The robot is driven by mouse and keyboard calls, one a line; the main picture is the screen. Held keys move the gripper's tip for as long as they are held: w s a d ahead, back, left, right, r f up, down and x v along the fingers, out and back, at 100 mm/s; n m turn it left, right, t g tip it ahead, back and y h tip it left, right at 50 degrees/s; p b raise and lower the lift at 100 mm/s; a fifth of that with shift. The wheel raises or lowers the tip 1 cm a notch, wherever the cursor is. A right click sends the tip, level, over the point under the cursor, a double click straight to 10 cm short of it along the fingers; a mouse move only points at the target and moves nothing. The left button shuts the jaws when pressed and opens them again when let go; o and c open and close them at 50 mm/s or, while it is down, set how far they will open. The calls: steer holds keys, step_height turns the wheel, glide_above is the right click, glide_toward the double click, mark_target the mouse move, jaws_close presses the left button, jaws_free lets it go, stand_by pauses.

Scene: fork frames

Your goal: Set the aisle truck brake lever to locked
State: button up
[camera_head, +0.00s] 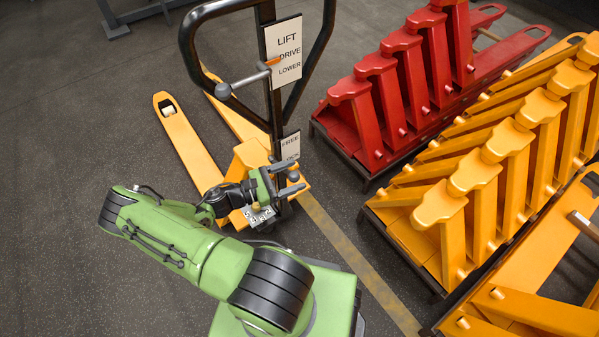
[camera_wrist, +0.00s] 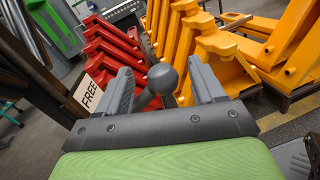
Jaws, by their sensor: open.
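The yellow aisle truck (camera_head: 190,145) stands left of centre in the head view, with its dark handle frame (camera_head: 272,110) rising behind my gripper. A small plate reading FREE and a partly covered second word (camera_head: 290,145) is low on that frame; its FREE end also shows in the wrist view (camera_wrist: 91,95). The brake lever's grey ball knob (camera_wrist: 162,77) is between my two fingers in the wrist view. My gripper (camera_head: 293,182) is open beside the plate, its fingers (camera_wrist: 163,88) on either side of the knob. Whether they touch it, I cannot tell.
Another lever with a grey ball (camera_head: 223,91) sits higher, by the LIFT, DRIVE, LOWER plate (camera_head: 285,50). Red trucks (camera_head: 385,95) and yellow trucks (camera_head: 480,170) stand in rows to the right. The floor at left is clear.

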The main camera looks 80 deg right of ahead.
steer(key=shift+x, duration=1.45)
steer(key=shift+f, duration=0.1)
jaws_close()
